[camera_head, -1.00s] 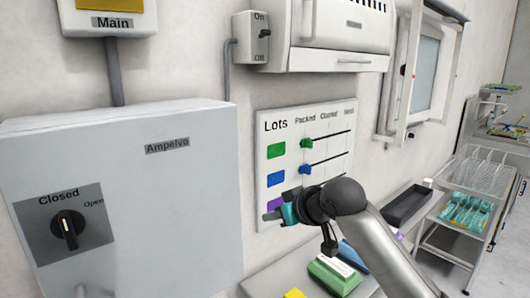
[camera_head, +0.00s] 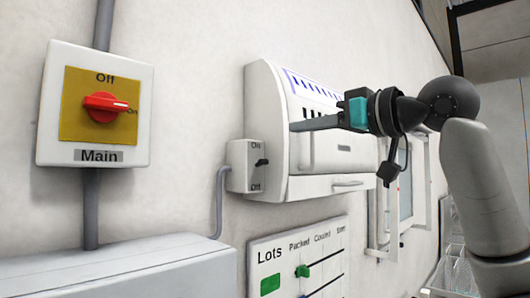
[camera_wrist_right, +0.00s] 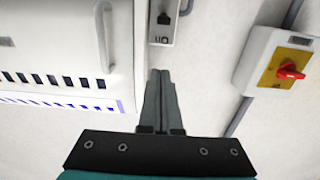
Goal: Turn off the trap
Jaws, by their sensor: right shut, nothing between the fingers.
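The trap (camera_head: 262,100) is a white wall-mounted housing with dark slots and a blue-violet striped strip. In the right wrist view the trap (camera_wrist_right: 45,45) shows upside down at left. A small grey switch box (camera_head: 240,170) marked On and Off is on the wall at the trap's left. Its dark lever (camera_head: 262,162) sits nearer On; the lever (camera_wrist_right: 163,18) also shows in the wrist view, beside the inverted On label. My right gripper (camera_head: 293,126) is shut and empty, in front of the trap, apart from the lever. My left gripper is out of view.
A Main switch (camera_head: 105,104) with a red knob is on the wall at left. A grey cabinet (camera_head: 150,270) stands below it. A Lots board (camera_head: 275,255) with sliders hangs below the trap. A conduit (camera_head: 221,200) runs down from the switch box.

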